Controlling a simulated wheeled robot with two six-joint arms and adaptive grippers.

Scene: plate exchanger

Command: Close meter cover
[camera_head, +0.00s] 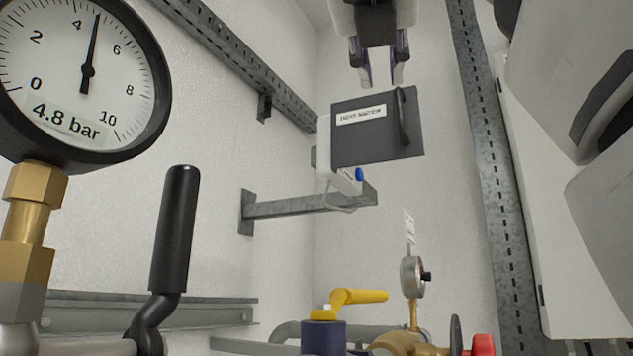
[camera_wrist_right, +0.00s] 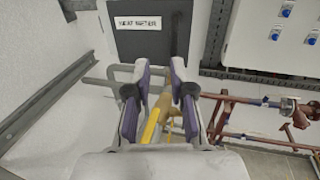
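The meter cover (camera_head: 372,142) is a dark grey panel with a white label reading "HEAT METER" and a black handle (camera_head: 403,116) on its right side. It stands swung out from a pale meter box (camera_head: 324,150) on a wall bracket. In the right wrist view the cover (camera_wrist_right: 190,45) is at the top, beyond the fingers. My right gripper (camera_head: 382,80) comes from the top of the head view, its fingers apart and empty, just above the cover's top edge. It also shows in the right wrist view (camera_wrist_right: 157,75). My left gripper is out of view.
A large pressure gauge (camera_head: 75,75) and a black-handled lever (camera_head: 175,230) stand at the left. A yellow valve handle (camera_head: 350,298) and a small gauge (camera_head: 413,277) are below. A perforated steel post (camera_head: 485,170) rises right of the cover. A grey bracket arm (camera_head: 305,204) runs under it.

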